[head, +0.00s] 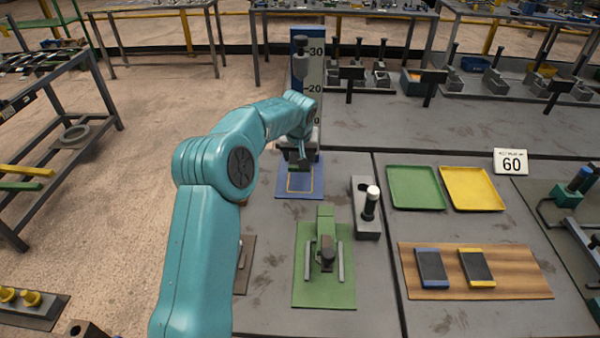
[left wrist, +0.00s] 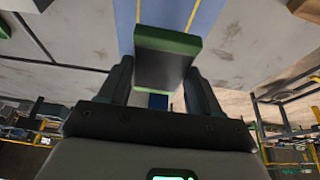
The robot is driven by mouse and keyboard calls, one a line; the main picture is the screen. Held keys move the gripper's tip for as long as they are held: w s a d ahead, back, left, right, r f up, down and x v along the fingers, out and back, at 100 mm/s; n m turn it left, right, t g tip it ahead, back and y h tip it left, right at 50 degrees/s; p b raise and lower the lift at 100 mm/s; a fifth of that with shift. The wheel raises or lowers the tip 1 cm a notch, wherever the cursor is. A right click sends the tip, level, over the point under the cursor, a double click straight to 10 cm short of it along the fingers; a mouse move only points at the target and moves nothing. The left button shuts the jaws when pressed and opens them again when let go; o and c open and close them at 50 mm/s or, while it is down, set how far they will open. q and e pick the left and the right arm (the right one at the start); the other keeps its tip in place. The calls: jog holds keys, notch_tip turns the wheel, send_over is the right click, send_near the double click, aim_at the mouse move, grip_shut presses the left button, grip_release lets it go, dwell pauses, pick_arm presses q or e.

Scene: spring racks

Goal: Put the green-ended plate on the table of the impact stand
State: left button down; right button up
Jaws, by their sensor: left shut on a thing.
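My left gripper (head: 299,157) is at the impact stand, in front of its tall scale column (head: 309,72). In the left wrist view the gripper (left wrist: 162,84) is shut on the green-ended plate (left wrist: 163,68), a dark block with a green end that sticks out past the fingers. The stand's blue base (head: 284,189) with a yellow outline lies below the gripper; a blue strip with yellow lines (left wrist: 205,14) shows behind the plate in the wrist view. The gripper largely hides the plate in the head view. I cannot tell whether it touches the stand. My right gripper is not in view.
A green fixture mat (head: 309,292) with two rails lies nearer. A grey block with a white-topped post (head: 368,226) stands right of it. Green (head: 416,188) and yellow (head: 472,188) trays and a wooden board (head: 525,284) with blue-ended (head: 431,268) and yellow-ended (head: 476,266) plates lie farther right.

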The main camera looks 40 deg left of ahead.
aim_at(300, 178)
pick_arm(q)
jog(key=shift+w+d+f, duration=0.1)
jog(key=shift+d+f, duration=0.05)
jog(key=shift+f, duration=0.75)
notch_tip(300, 178, down, 5)
jog(key=shift+r, duration=0.25)
jog(key=shift+f, duration=0.3)
jog(key=shift+c, duration=1)
grip_release()
jog(key=shift+s+r, duration=0.1)
jog(key=shift+s, duration=0.1)
jog(key=shift+r+p, duration=0.15)
jog(key=shift+p, duration=0.15)
jog(key=b+v, duration=0.1)
jog(key=v, duration=1)
jog(key=shift+d+r, duration=0.2)
jog(key=shift+r, duration=0.15)
